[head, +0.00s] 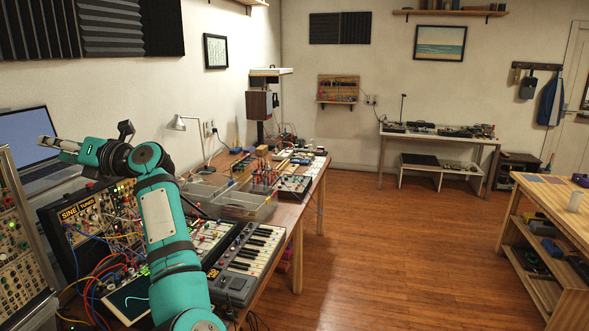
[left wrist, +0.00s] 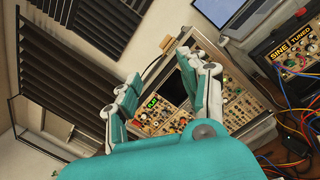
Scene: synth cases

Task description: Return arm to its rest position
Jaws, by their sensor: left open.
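My left arm (head: 160,215) is teal and reaches up over the left bench. Its gripper (head: 55,143) points to the left, near the laptop. In the left wrist view, my left gripper (left wrist: 167,82) has its two fingers spread apart with nothing between them. A rack of synth modules (left wrist: 235,100) shows beyond and between the fingers. My right gripper is in neither view.
A laptop (head: 28,135) stands behind the gripper. The "SINE TUNED" synth case (head: 80,212) with many patch cables stands below it. A keyboard (head: 247,262), clear bins (head: 246,207) and a lamp (head: 178,123) share the bench. The wooden floor (head: 400,250) is clear.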

